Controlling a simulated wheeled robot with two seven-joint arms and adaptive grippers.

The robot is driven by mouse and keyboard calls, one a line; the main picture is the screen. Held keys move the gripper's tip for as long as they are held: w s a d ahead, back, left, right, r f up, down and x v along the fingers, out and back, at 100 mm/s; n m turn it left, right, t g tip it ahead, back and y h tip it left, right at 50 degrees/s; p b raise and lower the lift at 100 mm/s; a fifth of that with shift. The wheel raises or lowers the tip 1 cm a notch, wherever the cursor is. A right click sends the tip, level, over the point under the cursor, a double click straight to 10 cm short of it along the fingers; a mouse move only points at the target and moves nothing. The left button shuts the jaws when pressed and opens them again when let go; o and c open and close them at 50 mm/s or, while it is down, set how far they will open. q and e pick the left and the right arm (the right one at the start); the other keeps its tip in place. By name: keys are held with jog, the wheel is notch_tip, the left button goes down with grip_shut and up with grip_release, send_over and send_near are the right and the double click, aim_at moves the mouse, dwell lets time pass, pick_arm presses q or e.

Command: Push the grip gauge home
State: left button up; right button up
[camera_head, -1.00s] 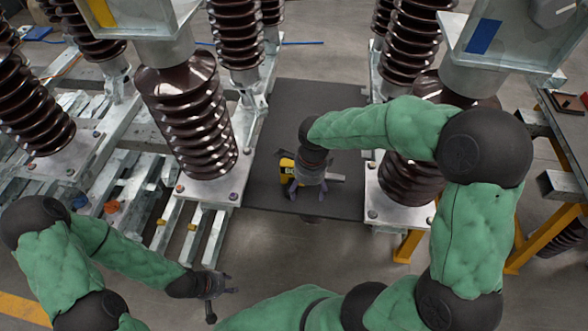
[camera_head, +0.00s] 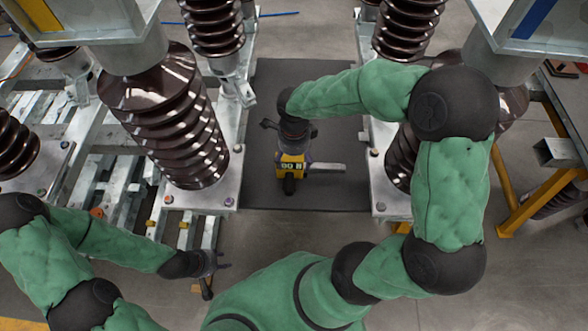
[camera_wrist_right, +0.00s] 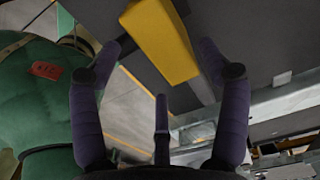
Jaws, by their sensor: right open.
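The yellow grip gauge (camera_head: 291,168) shows in the head view on the dark mat (camera_head: 335,195), with a dark label and a black end towards me. A grey bar reaches out to its right. My right gripper (camera_head: 293,152) is over the gauge's far side, its wrist hiding part of it. In the right wrist view the yellow body (camera_wrist_right: 160,40) lies between the spread fingers, with gaps on both sides. I cannot tell whether a finger touches it. My left gripper (camera_head: 214,277) is open and empty at the lower left, away from the gauge.
Tall brown ribbed insulators (camera_head: 178,120) on metal bases stand to the left and right of the mat. Their large metal heads overhang at the top. A yellow frame (camera_head: 535,205) stands at right. The near part of the mat is clear.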

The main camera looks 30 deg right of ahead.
aim_at(294, 165)
jog(key=f, duration=0.1)
jog(key=f+b, duration=0.2)
jog(key=f, duration=0.1)
jog(key=shift+w+d, duration=0.15)
jog(key=shift+w, duration=0.1)
jog(key=shift+f, duration=0.55)
jog(key=shift+r, duration=0.1)
grip_shut()
